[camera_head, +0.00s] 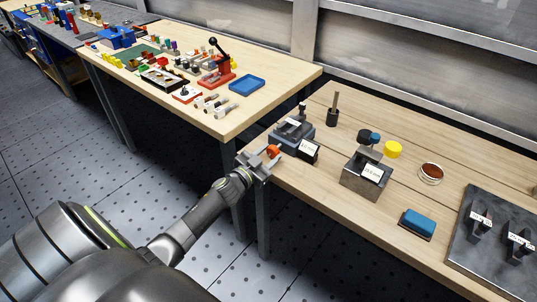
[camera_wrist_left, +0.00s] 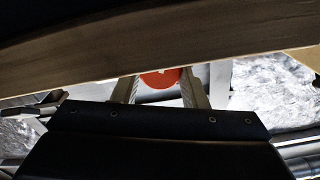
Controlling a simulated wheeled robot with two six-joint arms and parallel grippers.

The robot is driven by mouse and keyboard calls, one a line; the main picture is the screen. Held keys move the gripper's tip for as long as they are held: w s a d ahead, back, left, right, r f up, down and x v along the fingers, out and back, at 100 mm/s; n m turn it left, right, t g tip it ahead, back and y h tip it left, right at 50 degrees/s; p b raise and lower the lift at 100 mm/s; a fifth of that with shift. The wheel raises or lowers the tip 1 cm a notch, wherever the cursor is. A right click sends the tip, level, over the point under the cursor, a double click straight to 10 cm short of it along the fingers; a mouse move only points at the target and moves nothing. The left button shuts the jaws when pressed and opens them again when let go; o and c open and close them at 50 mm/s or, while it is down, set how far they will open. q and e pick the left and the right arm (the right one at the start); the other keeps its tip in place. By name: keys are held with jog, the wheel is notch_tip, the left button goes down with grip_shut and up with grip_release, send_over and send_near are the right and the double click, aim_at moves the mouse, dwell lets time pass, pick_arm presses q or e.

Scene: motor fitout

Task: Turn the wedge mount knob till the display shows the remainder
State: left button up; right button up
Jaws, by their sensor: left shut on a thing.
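The wedge mount (camera_head: 291,136) is a dark grey block at the left front edge of the right-hand wooden table. Its orange-red knob (camera_head: 273,151) faces the front edge, and it also shows in the left wrist view as a round red face (camera_wrist_left: 160,77). A small black display (camera_head: 309,150) with a pale label stands at the mount's right; its text is too small to read. My left gripper (camera_head: 267,159) is shut on the knob, with one finger on each side of it in the left wrist view (camera_wrist_left: 160,92). My right gripper is not in view.
A grey block with a white readout (camera_head: 374,173) stands to the right. Around it are a yellow cylinder (camera_head: 393,149), a dark post (camera_head: 333,112), a round brown-filled dish (camera_head: 431,173), a blue pad (camera_head: 418,223) and a dark panel (camera_head: 490,235). The table's front edge is close to my gripper.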

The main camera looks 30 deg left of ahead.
pick_arm(q)
jog(key=shift+m, duration=0.3)
jog(key=o, duration=1)
jog(key=shift+s, duration=0.1)
jog(key=shift+s+a+b, duration=0.2)
jog(key=shift+s, duration=2.65)
jog(key=shift+s+a+b, duration=0.25)
jog(key=shift+s, duration=2.65)
jog(key=shift+s+a+b, duration=0.2)
jog(key=shift+s, duration=2.65)
